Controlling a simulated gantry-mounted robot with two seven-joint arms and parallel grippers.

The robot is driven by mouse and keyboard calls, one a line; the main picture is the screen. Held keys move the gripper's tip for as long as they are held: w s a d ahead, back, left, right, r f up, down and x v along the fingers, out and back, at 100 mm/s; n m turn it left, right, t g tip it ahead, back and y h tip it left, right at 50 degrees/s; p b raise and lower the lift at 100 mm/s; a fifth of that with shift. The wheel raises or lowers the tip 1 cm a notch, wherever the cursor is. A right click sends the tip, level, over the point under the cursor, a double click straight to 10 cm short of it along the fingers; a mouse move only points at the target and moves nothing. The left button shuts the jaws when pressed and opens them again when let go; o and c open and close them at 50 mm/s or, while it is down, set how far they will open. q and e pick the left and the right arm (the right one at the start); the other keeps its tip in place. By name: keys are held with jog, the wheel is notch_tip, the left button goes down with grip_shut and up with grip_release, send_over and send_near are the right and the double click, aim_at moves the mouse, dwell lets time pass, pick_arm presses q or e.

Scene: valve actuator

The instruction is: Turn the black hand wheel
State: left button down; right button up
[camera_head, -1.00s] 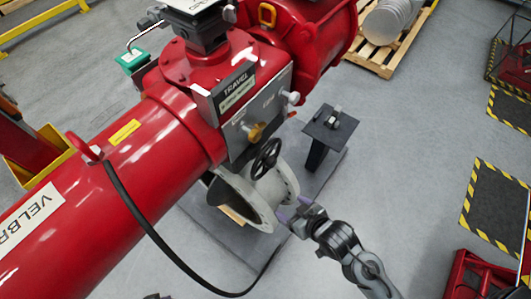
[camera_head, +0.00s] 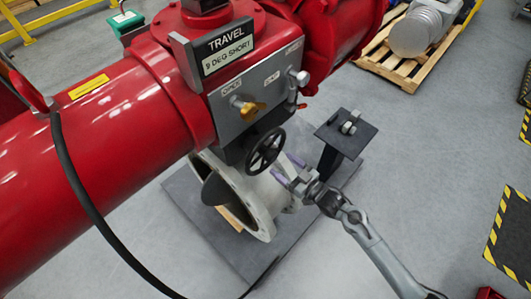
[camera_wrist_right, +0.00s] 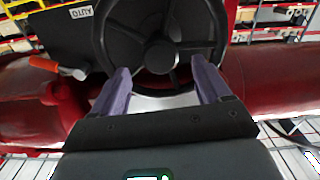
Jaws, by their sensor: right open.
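The black hand wheel (camera_head: 265,151) sits below the grey panel on the red valve actuator (camera_head: 150,100). My right gripper (camera_head: 288,170) is open just to the right of the wheel and slightly lower. In the right wrist view the wheel (camera_wrist_right: 160,40) fills the upper middle, with its hub and spokes showing. The two purple fingers of my right gripper (camera_wrist_right: 160,80) stand apart, overlapping the lower part of the rim in the picture. I cannot tell whether they touch it. My left gripper is not in view.
A white flanged valve body (camera_head: 238,195) is below the wheel on a dark base plate (camera_head: 300,235). A small black stand (camera_head: 342,135) is to the right. A black cable (camera_head: 85,195) hangs at the left.

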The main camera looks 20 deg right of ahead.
aim_at(265, 151)
jog(key=x, duration=0.8)
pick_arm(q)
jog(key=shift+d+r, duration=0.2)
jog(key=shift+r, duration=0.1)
pick_arm(e)
jog(key=shift+w+a, duration=0.3)
jog(key=shift+w, duration=0.3)
